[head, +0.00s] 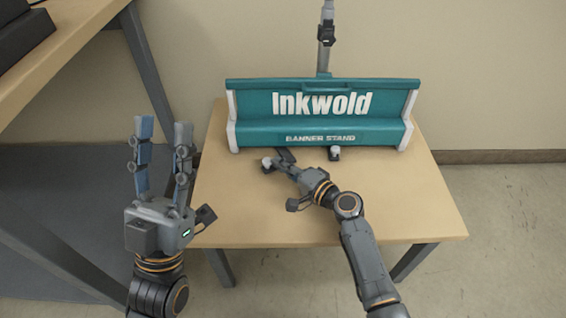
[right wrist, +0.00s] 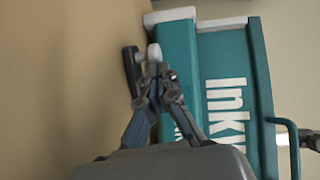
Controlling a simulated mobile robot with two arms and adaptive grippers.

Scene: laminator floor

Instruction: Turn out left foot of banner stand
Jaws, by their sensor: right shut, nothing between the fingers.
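The teal banner stand (head: 320,112), lettered "Inkwold", sits on a small wooden table. Its left foot, a dark piece (head: 286,155) with a pale knob (head: 267,162), is at the front left of the base. In the right wrist view the dark bar (right wrist: 131,70) and pale knob (right wrist: 153,52) show just beyond my fingertips. My right gripper (head: 279,165) is shut and empty beside the foot; it also shows in the right wrist view (right wrist: 160,72). I cannot tell whether it touches the foot. The right foot (head: 334,153) shows under the base. My left gripper (head: 164,130) is open and empty, left of the table.
The table top (head: 400,205) is clear in front of the stand. A grey pole (head: 325,40) rises behind the stand. A wooden bench (head: 60,55) with a dark object (head: 25,35) and grey metal legs stands at the left, near my left arm.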

